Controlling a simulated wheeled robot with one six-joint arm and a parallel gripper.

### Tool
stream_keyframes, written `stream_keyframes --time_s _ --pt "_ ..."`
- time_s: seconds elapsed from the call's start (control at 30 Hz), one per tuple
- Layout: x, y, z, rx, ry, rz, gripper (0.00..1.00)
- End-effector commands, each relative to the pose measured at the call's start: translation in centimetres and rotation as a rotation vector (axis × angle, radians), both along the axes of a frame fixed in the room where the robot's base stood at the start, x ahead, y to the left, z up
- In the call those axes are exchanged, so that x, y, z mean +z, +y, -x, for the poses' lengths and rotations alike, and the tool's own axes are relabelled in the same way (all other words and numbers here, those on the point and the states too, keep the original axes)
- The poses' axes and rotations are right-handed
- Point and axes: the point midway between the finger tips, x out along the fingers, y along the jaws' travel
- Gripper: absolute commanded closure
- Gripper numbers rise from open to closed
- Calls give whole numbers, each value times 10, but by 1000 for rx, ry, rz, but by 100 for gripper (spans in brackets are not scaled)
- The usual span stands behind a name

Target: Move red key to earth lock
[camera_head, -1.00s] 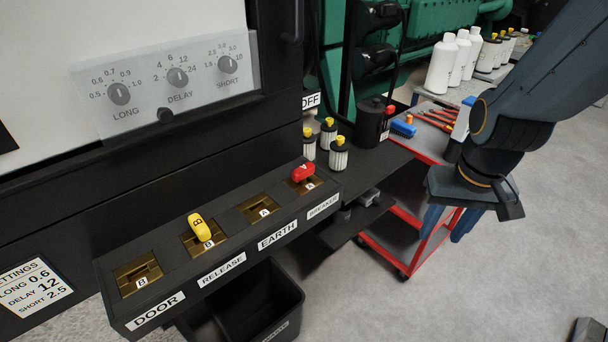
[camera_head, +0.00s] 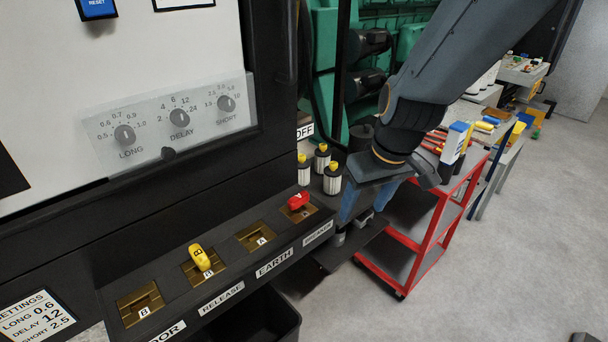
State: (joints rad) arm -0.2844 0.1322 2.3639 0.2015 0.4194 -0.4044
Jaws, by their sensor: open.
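The red key (camera_head: 298,201) sits in the lock above the BREAKER label, at the right end of the black lock shelf. The earth lock (camera_head: 256,237) is the brass plate just left of it, marked A, with no key in it. A yellow key (camera_head: 199,256) marked B stands in the release lock. My gripper (camera_head: 357,212) points down to the right of the red key, apart from it, with blue-grey fingers. It is empty as far as I can see; its fingertips are partly hidden by the dark shelf area.
Several white cylinders with yellow tops (camera_head: 332,180) stand close behind the red key and beside my gripper. The door lock (camera_head: 141,303) is empty at the left. A red cart (camera_head: 434,236) stands right; a black bin (camera_head: 262,325) sits below.

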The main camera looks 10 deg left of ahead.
Motion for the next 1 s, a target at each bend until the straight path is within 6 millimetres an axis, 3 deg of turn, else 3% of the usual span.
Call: stream_keyframes --time_s 0.03,0.1,0.2,0.3,0.57,1.0 --pt "14 31 -4 91 -20 -11 42" --pt "25 65 -10 192 -46 -24 42" --pt "35 101 -12 301 -75 -37 42" --pt "41 122 -13 360 -91 -46 42" --pt "33 131 -16 381 -97 -48 42" --pt "-7 142 -25 380 -98 -47 42"
